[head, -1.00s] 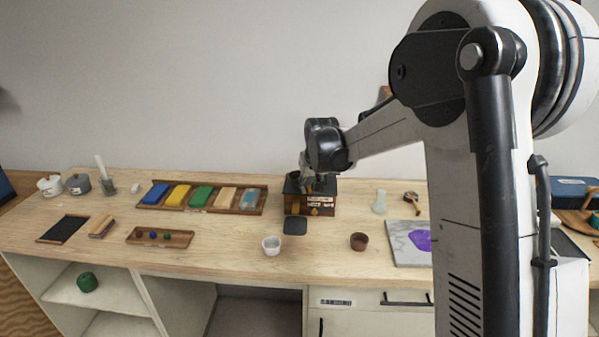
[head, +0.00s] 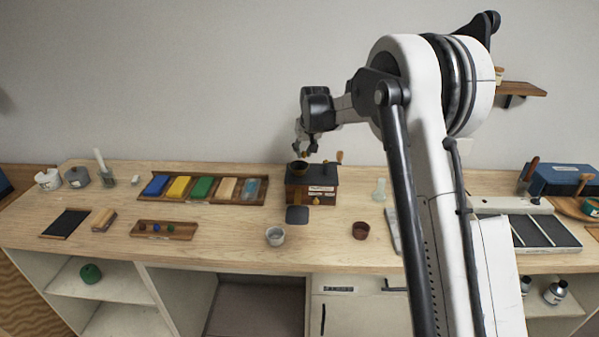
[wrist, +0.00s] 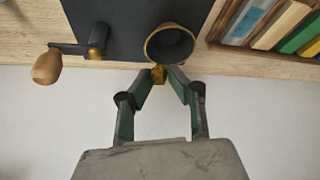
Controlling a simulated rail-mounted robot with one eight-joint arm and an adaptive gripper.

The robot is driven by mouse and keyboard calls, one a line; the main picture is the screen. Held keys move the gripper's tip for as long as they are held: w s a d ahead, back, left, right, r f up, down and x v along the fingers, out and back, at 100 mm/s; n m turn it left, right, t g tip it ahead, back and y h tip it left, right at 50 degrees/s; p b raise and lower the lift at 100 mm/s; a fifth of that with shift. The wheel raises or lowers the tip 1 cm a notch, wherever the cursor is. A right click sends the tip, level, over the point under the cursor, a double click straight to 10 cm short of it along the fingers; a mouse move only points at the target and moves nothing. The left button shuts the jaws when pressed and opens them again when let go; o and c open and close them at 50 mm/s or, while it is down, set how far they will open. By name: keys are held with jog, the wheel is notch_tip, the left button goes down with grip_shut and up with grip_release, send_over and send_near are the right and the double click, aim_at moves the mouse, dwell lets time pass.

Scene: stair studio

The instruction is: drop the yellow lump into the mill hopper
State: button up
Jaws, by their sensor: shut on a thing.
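The yellow lump (wrist: 158,74) is pinched between the fingertips of my gripper (wrist: 160,72) in the wrist view. In that view it is beside the brass-rimmed round hopper (wrist: 170,44), close to its rim; its exact height over the rim is hard to tell. In the head view my gripper (head: 303,153) hangs just above the hopper (head: 298,166) on the left of the mill's dark top. The mill (head: 312,190) is a brown box on the table. The lump is too small to make out clearly in the head view.
The mill's crank with a wooden knob (wrist: 46,67) rises to one side of the hopper. A tray of coloured blocks (head: 264,196) lies left of the mill. A white cup (head: 275,236) and brown cup (head: 360,230) stand in front. A small tray (head: 188,232) holds coloured lumps.

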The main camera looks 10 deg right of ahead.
jog(key=shift+f+b, duration=0.4)
jog(key=shift+f, duration=1.05)
jog(key=o, duration=0.9)
jog(key=shift+c, duration=0.2)
jog(key=v, duration=1.2)
